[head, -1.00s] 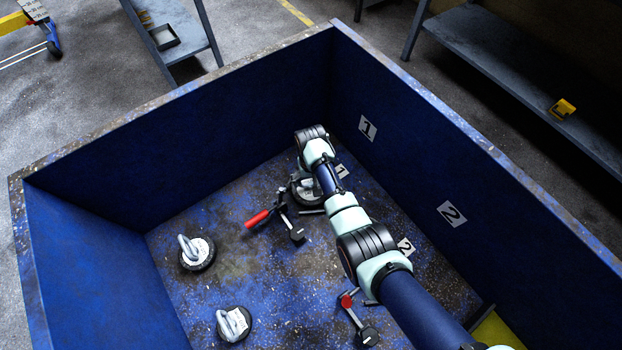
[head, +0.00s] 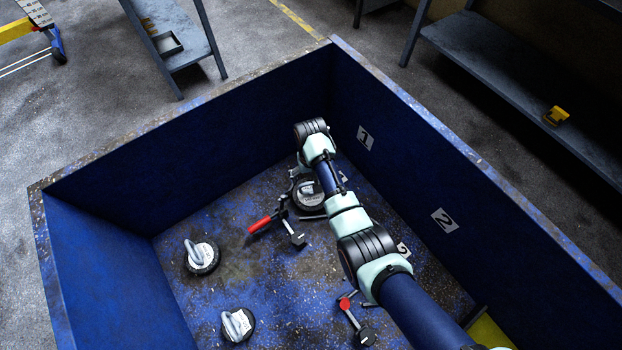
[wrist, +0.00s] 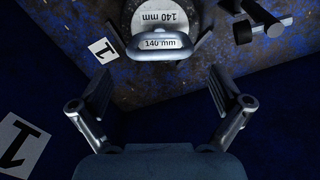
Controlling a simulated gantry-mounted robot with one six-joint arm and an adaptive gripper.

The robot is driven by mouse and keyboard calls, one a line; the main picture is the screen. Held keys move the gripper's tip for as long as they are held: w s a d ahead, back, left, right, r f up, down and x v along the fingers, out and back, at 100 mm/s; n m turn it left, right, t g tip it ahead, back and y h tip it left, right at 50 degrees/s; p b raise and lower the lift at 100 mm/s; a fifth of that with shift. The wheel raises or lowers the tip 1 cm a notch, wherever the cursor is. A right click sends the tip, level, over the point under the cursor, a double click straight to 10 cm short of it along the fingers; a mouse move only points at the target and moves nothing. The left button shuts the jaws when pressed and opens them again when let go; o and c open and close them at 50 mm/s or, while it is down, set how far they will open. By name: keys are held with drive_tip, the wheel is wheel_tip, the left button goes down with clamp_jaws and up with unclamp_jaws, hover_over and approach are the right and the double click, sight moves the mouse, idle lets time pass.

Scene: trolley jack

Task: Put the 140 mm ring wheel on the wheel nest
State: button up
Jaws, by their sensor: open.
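The 140 mm ring wheel (wrist: 165,17) shows in the wrist view, a dark disc with a white "140 mm" face and a grey handle (wrist: 160,45) also marked 140 mm. In the head view the wheel (head: 306,199) lies at the far corner of the blue bin, partly under my arm. Dark bars flank it, seemingly the wheel nest (wrist: 205,22); I cannot tell how fully it is seated. My gripper (wrist: 163,95) is open and empty, its fingers apart on the near side of the handle, not around it.
A red-handled lever (head: 260,224) lies left of the wheel. Two other handled wheels (head: 202,259) (head: 236,327) stand on the left floor. A red-knobbed clamp (head: 345,304) is nearer me. Bin walls (head: 430,190) with cards 1 and 2 rise close on the right.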

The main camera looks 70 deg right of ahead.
wheel_tip(320, 180, up, 5)
drive_tip(key=shift+f+p, duration=0.2)
drive_tip(key=shift+p, duration=0.5)
drive_tip(key=w+a+r+n+t+h, duration=0.1)
drive_tip(key=w+a+r+n+t, duration=0.1)
drive_tip(key=w+a+r, duration=0.4)
drive_tip(key=w+a+r+n+t+h, duration=0.1)
drive_tip(key=w+a+r+n+t, duration=0.2)
drive_tip(key=a, duration=0.6)
drive_tip(key=w+a+r+n+t, duration=0.1)
drive_tip(key=w+a+r+t, duration=0.1)
drive_tip(key=w+a+r, duration=0.4)
drive_tip(key=s+a+r+n+t+y, duration=0.1)
drive_tip(key=s+a+r+n+t, duration=0.1)
drive_tip(key=a+r, duration=0.4)
drive_tip(key=s+a+r+n+t+y, duration=0.1)
drive_tip(key=s+a+r+n+t, duration=0.2)
drive_tip(key=a, duration=1)
wheel_tip(320, 180, up, 4)
drive_tip(key=shift+s+a+f+t, duration=0.2)
drive_tip(key=shift+s+t, duration=0.2)
drive_tip(key=shift+s, duration=0.3)
